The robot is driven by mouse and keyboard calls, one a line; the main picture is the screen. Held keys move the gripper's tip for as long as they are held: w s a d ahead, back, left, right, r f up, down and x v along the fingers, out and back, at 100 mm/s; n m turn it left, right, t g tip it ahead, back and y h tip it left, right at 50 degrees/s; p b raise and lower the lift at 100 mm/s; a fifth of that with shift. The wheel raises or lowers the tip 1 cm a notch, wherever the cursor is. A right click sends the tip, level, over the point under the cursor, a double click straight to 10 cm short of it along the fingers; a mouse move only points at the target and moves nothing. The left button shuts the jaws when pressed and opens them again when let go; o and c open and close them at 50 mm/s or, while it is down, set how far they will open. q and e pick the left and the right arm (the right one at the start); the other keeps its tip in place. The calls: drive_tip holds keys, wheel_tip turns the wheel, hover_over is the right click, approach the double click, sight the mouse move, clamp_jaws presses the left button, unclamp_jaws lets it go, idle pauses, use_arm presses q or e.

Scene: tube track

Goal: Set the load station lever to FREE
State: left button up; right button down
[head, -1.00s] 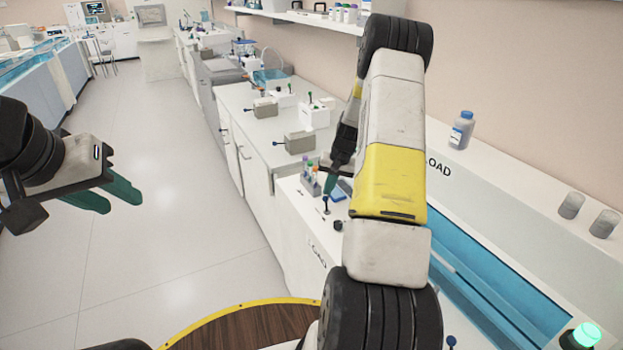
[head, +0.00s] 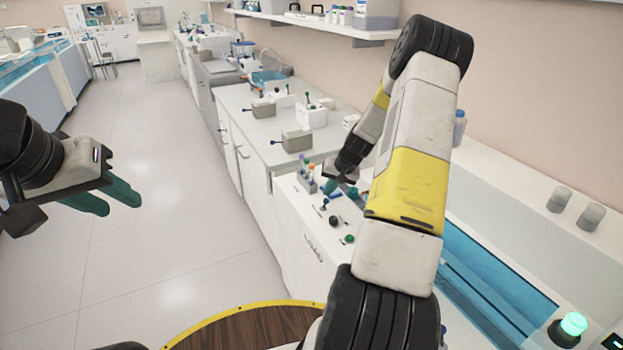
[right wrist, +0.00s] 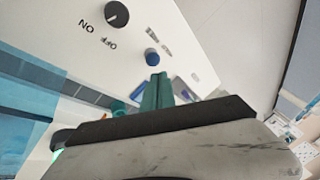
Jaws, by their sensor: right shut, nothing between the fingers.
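The load station lever (head: 322,207) is a small stick with a blue ball end, on the white station panel left of a black knob (head: 335,220). In the head view it leans toward the panel's left front edge. The right wrist view shows the blue end (right wrist: 151,57) just beyond my fingertips, beside small printed labels too blurred to read. My right gripper (head: 343,188) is shut and empty, above the panel just behind the lever; its teal fingers (right wrist: 157,88) sit together. I cannot tell whether they touch. My left gripper (head: 110,200) hangs open and empty over the floor.
A green button (head: 348,238) sits in front of the black knob. A rack of coloured tubes (head: 307,178) stands close behind the lever. A blue water channel (head: 500,280) runs along the right. A lit green lamp (head: 573,325) is at the lower right. The floor at left is free.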

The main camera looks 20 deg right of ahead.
drive_tip(key=shift+w+f, duration=0.25)
drive_tip(key=shift+w, duration=0.3)
drive_tip(key=shift+r, duration=0.1)
drive_tip(key=v, duration=0.7)
drive_tip(key=shift+s+r, duration=0.2)
drive_tip(key=shift+r, duration=0.05)
